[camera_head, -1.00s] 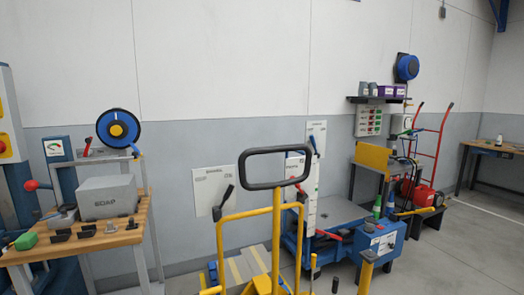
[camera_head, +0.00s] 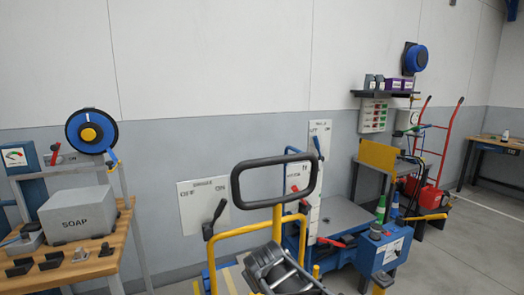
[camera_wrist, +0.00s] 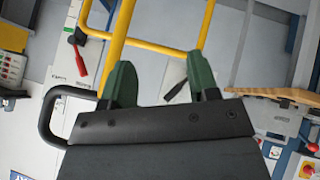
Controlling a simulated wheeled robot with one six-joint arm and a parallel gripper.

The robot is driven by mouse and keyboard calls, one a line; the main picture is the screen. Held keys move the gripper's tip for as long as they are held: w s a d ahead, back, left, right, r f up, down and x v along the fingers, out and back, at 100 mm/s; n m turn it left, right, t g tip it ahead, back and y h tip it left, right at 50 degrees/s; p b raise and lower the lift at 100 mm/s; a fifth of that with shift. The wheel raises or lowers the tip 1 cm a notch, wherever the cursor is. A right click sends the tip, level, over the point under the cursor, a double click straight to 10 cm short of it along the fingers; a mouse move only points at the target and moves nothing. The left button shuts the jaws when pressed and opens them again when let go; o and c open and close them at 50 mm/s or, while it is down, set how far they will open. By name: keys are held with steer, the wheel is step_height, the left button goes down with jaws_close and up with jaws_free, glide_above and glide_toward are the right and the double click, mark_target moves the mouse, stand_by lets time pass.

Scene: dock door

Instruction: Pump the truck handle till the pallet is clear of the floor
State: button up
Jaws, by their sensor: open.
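The truck handle is a black loop (camera_head: 272,161) on a yellow upright (camera_head: 277,221), standing in the middle of the head view. In the wrist view, part of the black loop (camera_wrist: 47,118) shows at the left, partly hidden behind my gripper's body. My gripper (camera_wrist: 163,82) has its green fingers apart with nothing between them. A yellow tube frame (camera_wrist: 150,46) lies beyond the fingertips; I cannot tell how far. In the head view, my dark wrist is low, in front of the truck. The pallet cannot be made out clearly, so its height is not visible.
A wooden bench (camera_head: 127,222) with a grey SOAP box (camera_head: 77,217) and small dark parts stands at left. A red hand truck (camera_head: 449,150) is farther right. Open floor lies at far right.

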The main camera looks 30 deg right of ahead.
steer(key=w+d+r+n+t+h+p, duration=0.3)
steer(key=w+d+r+n+t+p, duration=0.15)
steer(key=d+r, duration=0.65)
steer(key=n+t+y+p, duration=0.4)
steer(key=n+y+p, duration=0.1)
steer(key=n, duration=0.6)
glide_toward(279, 159)
steer(key=d, duration=0.1)
steer(key=x, duration=1.3)
steer(key=shift+s+d+f, duration=0.1)
steer(key=shift+d+f, duration=0.1)
steer(key=shift+f, duration=0.05)
jaws_close()
